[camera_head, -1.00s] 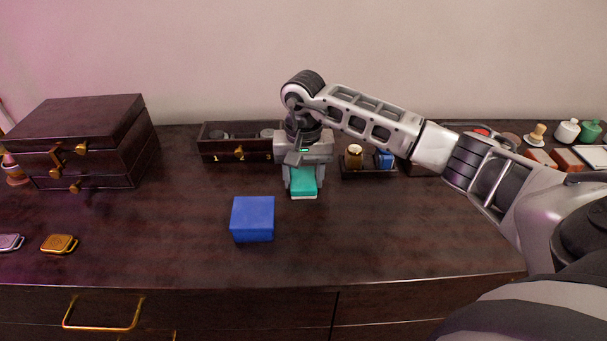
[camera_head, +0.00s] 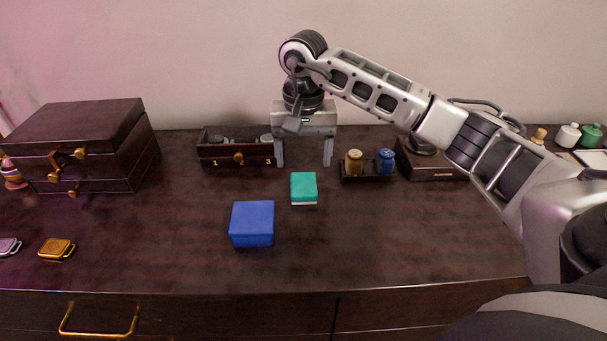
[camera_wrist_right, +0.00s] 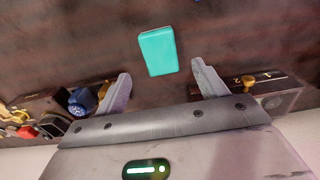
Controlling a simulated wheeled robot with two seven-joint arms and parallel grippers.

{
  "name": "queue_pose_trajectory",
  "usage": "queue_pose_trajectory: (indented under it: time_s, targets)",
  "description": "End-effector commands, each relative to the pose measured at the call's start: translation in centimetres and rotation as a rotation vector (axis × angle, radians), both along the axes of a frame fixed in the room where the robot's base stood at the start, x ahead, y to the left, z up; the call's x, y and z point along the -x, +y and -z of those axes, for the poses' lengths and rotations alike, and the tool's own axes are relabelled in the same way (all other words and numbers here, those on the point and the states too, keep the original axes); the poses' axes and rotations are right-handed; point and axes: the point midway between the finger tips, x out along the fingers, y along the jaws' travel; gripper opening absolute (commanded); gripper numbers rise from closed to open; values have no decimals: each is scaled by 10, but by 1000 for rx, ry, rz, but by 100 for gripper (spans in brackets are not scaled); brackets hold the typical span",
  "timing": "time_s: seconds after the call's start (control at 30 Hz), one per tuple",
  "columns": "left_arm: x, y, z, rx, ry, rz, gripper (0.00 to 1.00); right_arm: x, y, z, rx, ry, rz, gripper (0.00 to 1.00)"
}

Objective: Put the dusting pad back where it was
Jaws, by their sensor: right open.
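The dusting pad (camera_head: 304,187), teal on top with a pale underside, lies flat on the dark dresser top, right of and behind a blue box (camera_head: 252,223). It also shows in the right wrist view (camera_wrist_right: 158,51), just beyond the fingertips. My right gripper (camera_head: 304,164) is open and empty, its fingers pointing down above and slightly behind the pad. In the right wrist view, the two fingers (camera_wrist_right: 162,72) are spread apart with nothing between them. My left gripper is not in view.
A dark numbered tray (camera_head: 222,158) stands behind, left of my gripper. A small rack with a brown jar (camera_head: 354,162) and a blue jar (camera_head: 385,161) is right. A drawer chest (camera_head: 100,125) and gold tin (camera_head: 56,248) are left.

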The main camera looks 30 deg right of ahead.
Motion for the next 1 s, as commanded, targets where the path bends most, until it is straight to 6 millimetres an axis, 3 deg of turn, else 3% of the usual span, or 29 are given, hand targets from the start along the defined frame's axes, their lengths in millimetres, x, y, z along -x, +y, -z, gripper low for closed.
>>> queue_pose_trajectory:
  time_s: [0.1,0.3,1.0]
  targets:
    - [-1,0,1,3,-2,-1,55,0,0,-24,0,-2,-1,71]
    - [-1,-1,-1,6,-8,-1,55,0,0,-45,0,0,0,71]
    - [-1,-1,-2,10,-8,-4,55,0,0,-49,0,2,-1,71]
